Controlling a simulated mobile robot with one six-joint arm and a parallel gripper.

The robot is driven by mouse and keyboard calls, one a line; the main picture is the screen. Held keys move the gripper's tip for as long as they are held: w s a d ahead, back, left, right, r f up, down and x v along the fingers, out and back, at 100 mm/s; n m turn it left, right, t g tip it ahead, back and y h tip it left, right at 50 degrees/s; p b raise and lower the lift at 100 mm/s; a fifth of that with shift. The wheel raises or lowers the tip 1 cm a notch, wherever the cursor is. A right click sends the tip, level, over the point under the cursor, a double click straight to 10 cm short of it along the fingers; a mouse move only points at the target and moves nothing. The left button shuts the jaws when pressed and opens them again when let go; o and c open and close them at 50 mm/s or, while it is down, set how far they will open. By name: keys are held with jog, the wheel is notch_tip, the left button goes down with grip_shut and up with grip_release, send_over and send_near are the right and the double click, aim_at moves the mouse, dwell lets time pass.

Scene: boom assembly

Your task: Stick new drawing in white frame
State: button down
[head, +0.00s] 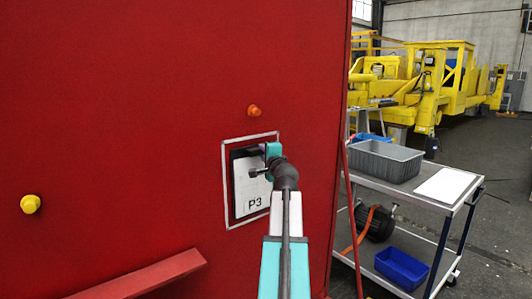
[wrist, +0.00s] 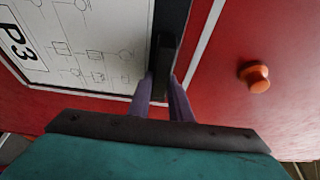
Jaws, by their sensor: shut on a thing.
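The white frame (head: 224,186) is an outline on the upright red panel. The drawing (head: 249,192), a white sheet marked P3 on a black backing, appears inside that outline in the head view. In the wrist view the drawing (wrist: 95,50) shows line diagrams, and a strip of the frame (wrist: 206,42) runs beside its black edge. My gripper (head: 262,160) is shut on a black grip (wrist: 163,62) on the drawing's backing. I cannot tell whether the backing touches the panel. My arm hides the frame's lower right part.
An orange knob (head: 254,111) sticks out above the frame, and a yellow knob (head: 30,204) at the left. A red ledge (head: 145,275) juts out below. A trolley (head: 410,190) at the right holds a grey crate (head: 385,163), a white sheet (head: 445,185) and a blue bin (head: 402,268).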

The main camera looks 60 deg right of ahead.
jog(key=c, duration=1.5)
grip_release()
jog(key=shift+c, duration=0.2)
jog(key=shift+s+a, duration=0.1)
jog(key=shift+a, duration=0.05)
jog(key=b+v, duration=0.3)
jog(key=v, duration=1)
jog(key=shift+s, duration=0.25)
jog(key=shift+a, duration=0.1)
